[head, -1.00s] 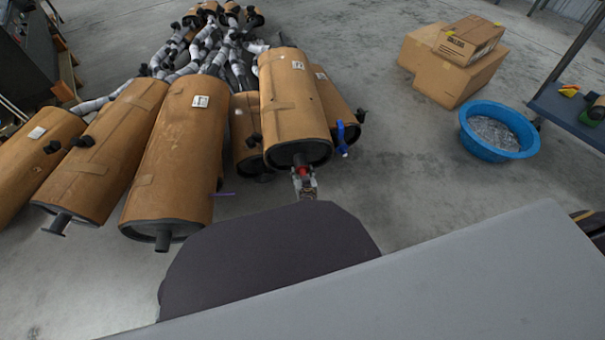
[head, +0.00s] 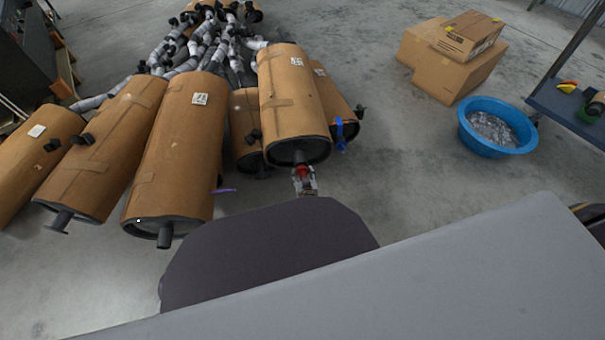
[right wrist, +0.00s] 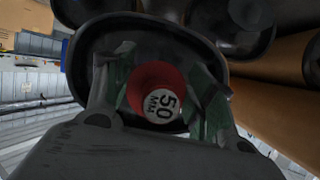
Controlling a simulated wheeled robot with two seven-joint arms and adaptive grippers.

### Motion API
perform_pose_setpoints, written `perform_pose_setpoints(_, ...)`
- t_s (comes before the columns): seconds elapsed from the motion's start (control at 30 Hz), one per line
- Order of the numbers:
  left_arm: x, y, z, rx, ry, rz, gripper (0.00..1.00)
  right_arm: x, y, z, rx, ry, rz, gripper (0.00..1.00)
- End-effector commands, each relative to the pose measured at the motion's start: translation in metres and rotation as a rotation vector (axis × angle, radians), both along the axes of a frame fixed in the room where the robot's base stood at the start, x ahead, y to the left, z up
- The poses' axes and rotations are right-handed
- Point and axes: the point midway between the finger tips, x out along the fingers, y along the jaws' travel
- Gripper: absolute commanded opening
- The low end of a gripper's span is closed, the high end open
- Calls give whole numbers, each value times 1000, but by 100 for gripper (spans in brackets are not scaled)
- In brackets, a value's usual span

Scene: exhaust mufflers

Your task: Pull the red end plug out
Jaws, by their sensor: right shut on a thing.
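The red end plug (head: 302,170) sits at the near end of a brown wrapped muffler (head: 290,95). In the right wrist view the plug (right wrist: 157,92) shows its round red rim and a pale face marked "50 MM", in front of the muffler's dark end cap (right wrist: 105,50). My right gripper (head: 304,182) is at the plug, and its two fingers stand on either side of it, shut on it, in the right wrist view (right wrist: 160,100). I cannot tell how deep the plug sits in the pipe. My left gripper is not in view.
More brown mufflers (head: 180,140) lie to the left, with grey wrapped pipes (head: 205,45) behind. A blue strap (head: 340,132) hangs just right of the held muffler. A blue tub (head: 484,145) and cardboard boxes (head: 450,60) stand at the right, with clear floor between.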

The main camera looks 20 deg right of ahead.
Motion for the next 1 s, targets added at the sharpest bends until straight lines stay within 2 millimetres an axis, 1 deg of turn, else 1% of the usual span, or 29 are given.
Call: perform_pose_setpoints(1.0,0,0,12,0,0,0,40,-24,3,1,0,0,0,32)
